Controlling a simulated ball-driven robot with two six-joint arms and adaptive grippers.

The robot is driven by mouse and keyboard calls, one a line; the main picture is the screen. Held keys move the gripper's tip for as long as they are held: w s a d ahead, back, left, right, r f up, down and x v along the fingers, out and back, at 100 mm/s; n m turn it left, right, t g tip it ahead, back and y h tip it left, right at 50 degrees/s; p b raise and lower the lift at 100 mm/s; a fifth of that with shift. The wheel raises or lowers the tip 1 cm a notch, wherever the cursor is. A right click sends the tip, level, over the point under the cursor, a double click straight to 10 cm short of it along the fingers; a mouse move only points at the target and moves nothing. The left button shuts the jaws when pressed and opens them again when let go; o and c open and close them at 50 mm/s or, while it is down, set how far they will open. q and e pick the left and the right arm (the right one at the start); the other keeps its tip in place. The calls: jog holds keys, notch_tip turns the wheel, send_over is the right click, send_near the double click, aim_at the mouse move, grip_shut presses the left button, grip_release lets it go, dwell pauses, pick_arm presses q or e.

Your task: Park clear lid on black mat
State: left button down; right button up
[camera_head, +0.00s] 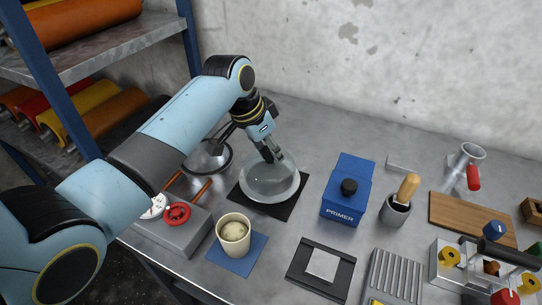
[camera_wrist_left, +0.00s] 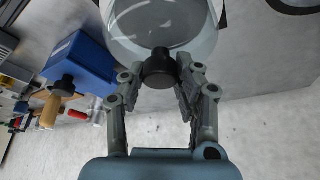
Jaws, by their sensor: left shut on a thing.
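The clear lid (camera_head: 268,183) is a shallow round transparent dome. In the head view it lies over the black mat (camera_head: 289,210), whose corners show around it. I cannot tell whether its rim touches the mat. My left gripper (camera_head: 271,155) comes down from above and is shut on the lid's dark knob. In the left wrist view, the fingers (camera_wrist_left: 160,85) close on the black knob (camera_wrist_left: 158,66), and the clear lid (camera_wrist_left: 158,22) spreads beyond it. My right gripper is not in view.
A blue PRIMER block (camera_head: 345,195) stands right of the mat. A cream cup (camera_head: 233,236) on a blue pad is in front. A round dark-rimmed vessel (camera_head: 208,157) is behind left. A grey box with a red knob (camera_head: 177,214) is at left. A grey holder (camera_head: 396,208) stands farther right.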

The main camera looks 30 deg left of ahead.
pick_arm(q)
jog(key=shift+f, duration=1.1)
jog(key=shift+f, duration=0.1)
jog(key=c, duration=1)
grip_release()
jog(key=shift+o, duration=0.2)
jog(key=v, duration=1.2)
